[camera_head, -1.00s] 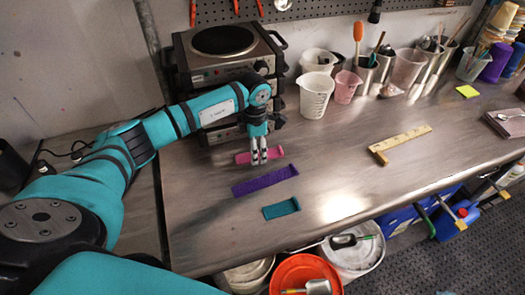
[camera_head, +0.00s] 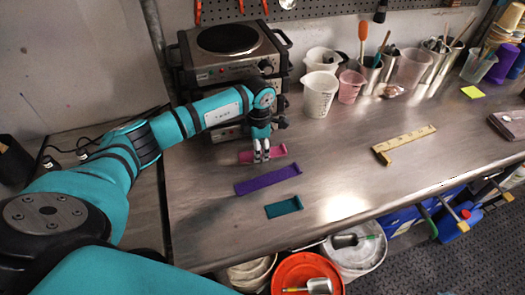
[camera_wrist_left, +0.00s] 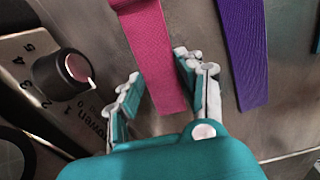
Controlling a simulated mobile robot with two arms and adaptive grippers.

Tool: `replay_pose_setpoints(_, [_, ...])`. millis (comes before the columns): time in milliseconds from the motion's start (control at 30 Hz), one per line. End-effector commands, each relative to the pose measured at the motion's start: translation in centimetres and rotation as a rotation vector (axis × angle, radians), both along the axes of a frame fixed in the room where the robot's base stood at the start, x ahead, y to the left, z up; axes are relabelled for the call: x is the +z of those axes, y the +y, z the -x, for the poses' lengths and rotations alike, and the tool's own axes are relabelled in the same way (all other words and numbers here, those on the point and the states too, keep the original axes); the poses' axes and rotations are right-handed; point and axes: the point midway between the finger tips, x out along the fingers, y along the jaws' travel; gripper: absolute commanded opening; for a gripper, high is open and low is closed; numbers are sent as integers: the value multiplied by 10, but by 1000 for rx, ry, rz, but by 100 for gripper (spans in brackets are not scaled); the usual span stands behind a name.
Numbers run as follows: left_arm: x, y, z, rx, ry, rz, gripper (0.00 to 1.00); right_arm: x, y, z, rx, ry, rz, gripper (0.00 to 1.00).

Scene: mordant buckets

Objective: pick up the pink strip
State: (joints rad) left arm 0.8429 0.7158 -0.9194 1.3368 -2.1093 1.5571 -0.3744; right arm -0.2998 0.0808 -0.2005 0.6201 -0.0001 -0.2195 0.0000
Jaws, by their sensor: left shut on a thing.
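The pink strip (camera_head: 279,150) lies on the metal bench in front of the hot plate, with a raised end at its right. My left gripper (camera_head: 261,157) points down over it, with its fingers on either side of the strip. Whether the strip is clear of the bench cannot be told. My right gripper is not in view.
A purple strip (camera_head: 268,180) and a teal strip (camera_head: 284,207) lie nearer the front edge. The hot plate (camera_head: 228,50) stands close behind the gripper. Cups (camera_head: 319,94) stand along the back. A wooden ruler piece (camera_head: 404,144) lies right; bench between is clear.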

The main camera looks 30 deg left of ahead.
Motion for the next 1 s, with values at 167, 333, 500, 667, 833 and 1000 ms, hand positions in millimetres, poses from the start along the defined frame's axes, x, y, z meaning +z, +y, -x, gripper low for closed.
replay_pose_setpoints(167, [8, 1, -1, 1, -4, -1, 21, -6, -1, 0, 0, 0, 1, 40])
replay_pose_setpoints(333, [29, 1, -2, -1, -6, 0, 21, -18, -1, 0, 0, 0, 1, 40])
replay_pose_setpoints(500, [34, -35, 0, -7, -3, 2, 21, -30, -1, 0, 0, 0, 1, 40])
replay_pose_setpoints(667, [38, -76, 0, -7, -3, 2, 21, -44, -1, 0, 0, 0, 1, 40])
replay_pose_setpoints(833, [43, -115, 1, -5, -3, 2, 21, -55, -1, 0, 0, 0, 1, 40])
replay_pose_setpoints(1000, [46, -142, 2, -2, -2, 1, 21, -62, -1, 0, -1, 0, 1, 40])
